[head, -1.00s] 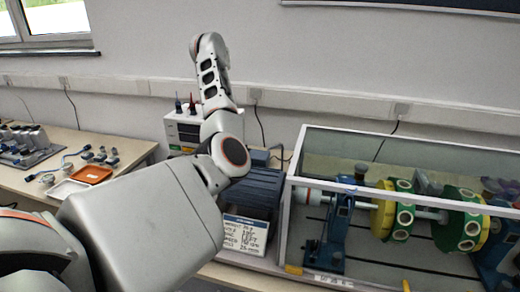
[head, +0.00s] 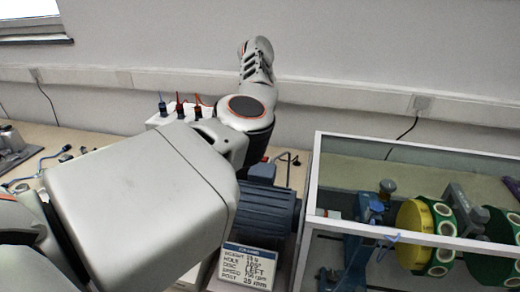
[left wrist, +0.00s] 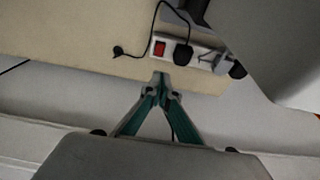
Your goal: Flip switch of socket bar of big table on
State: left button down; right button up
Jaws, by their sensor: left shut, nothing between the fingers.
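In the left wrist view, a white socket bar (left wrist: 203,60) lies on a tan table (left wrist: 75,35) near its edge. Its red switch (left wrist: 158,48) is at the bar's left end, and a black plug (left wrist: 183,55) sits beside it. Whether the switch is on or off cannot be told. My left gripper (left wrist: 161,78) is shut and empty, its fingertips just below the switch in the picture. Contact with the switch cannot be told. In the head view my left arm reaches toward the wall and hides the gripper and socket bar. My right gripper is not in view.
In the head view, a blue motor (head: 265,212) and a label sign (head: 246,265) stand right of my arm. A glass-sided case (head: 420,165) with rotor discs fills the right. Black cables (left wrist: 158,20) run near the socket bar.

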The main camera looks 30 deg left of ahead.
pick_arm(q)
jog(key=shift+d+f, duration=0.1)
jog(key=shift+d, duration=0.2)
jog(key=shift+s, duration=0.1)
jog(key=x, duration=0.4)
jog(key=b+x, duration=0.1)
jog(key=x, duration=0.3)
jog(key=b+x, duration=0.1)
jog(key=x, duration=0.3)
jog(key=shift+s+d+f, duration=0.1)
jog(key=shift+s+f, duration=0.05)
jog(key=shift+s, duration=0.25)
jog(key=shift+s+f, duration=0.15)
jog(key=shift+f, duration=0.75)
